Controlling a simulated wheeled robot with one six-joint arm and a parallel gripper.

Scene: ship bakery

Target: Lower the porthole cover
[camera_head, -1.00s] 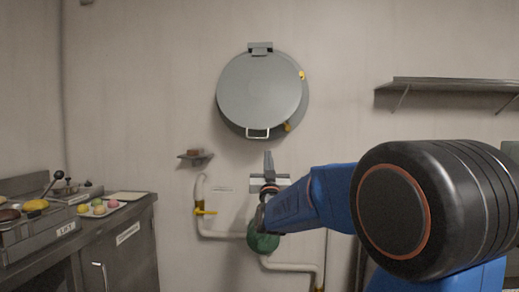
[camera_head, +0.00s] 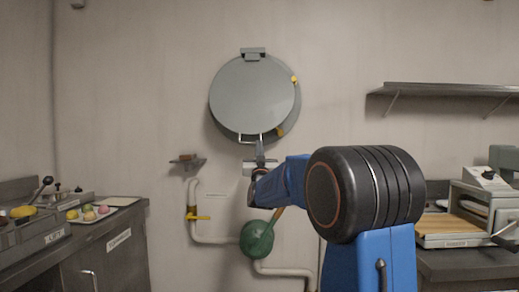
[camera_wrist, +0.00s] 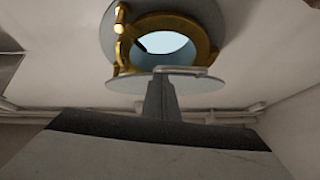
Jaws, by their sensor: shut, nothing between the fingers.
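The porthole cover (camera_head: 252,95) is a round grey disc on the wall, hung from a hinge (camera_head: 253,54) at its top. A pale bar handle (camera_head: 251,139) is at its lower edge. The wrist view shows the cover edge-on (camera_wrist: 190,83), tilted out from the wall, with the brass porthole ring (camera_wrist: 203,44) behind it and light through the glass. My gripper (camera_head: 260,150) is shut and upright just below the handle. In the wrist view its fingers (camera_wrist: 161,92) reach up near the handle (camera_wrist: 180,70); I cannot tell if they touch it.
A counter stands at left (camera_head: 105,250). A long shelf (camera_head: 450,89) and a bread slicer (camera_head: 465,225) are at right.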

